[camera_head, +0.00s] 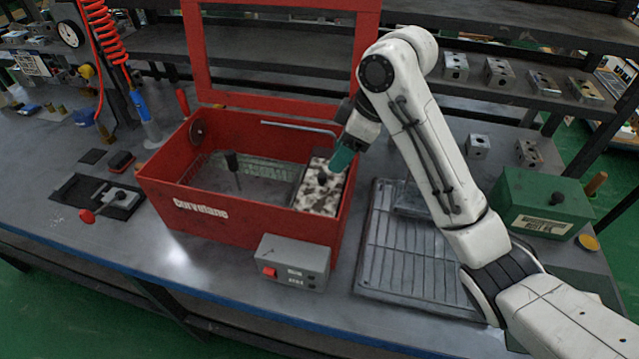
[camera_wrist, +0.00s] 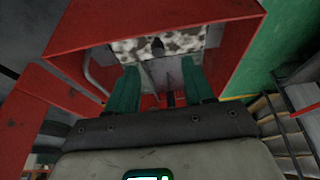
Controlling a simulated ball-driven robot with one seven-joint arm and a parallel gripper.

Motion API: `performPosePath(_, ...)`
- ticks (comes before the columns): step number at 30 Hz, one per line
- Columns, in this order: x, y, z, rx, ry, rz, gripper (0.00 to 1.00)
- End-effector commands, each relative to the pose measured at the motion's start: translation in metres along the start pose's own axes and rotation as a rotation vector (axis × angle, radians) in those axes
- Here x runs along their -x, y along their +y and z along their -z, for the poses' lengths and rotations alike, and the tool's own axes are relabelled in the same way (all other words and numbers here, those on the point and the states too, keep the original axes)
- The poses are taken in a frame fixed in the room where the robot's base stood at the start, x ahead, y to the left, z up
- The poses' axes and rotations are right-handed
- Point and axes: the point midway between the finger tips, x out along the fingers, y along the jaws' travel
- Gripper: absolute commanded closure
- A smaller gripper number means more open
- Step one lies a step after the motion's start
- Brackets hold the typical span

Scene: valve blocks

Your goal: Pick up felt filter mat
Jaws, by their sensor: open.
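The felt filter mat (camera_head: 319,190) is a mottled black-and-white slab with a small dark knob on top. It lies at the right end inside the red parts-washer box (camera_head: 248,231). In the wrist view the mottled mat (camera_wrist: 190,42) shows at the top, ahead of the fingertips, with its dark knob near the middle. My gripper (camera_head: 343,160) reaches into the box from the upper right, close to the mat's far end. Its two green fingers (camera_wrist: 164,78) are apart with nothing seen between them. Whether a fingertip touches the mat cannot be told.
The box's raised red lid frame (camera_head: 283,97) stands behind. A grey control box (camera_head: 291,262) is in front, a wire rack tray (camera_head: 412,240) to the right, and a green box (camera_head: 541,203) beyond. A dark upright nozzle (camera_head: 232,162) stands inside the red box.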

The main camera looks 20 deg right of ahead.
Motion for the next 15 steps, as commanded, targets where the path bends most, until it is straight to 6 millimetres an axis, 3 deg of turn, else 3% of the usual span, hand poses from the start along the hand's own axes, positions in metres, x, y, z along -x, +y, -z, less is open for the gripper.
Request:
performPosePath(3,-0.021,-0.001,0.0,0.0,0.001,0.002,0.48)
performPosePath(11,-0.037,0.0,0.0,0.0,0.0,0.001,0.48)
performPosePath(15,-0.056,0.003,0.002,-0.002,-0.003,0.002,0.48)
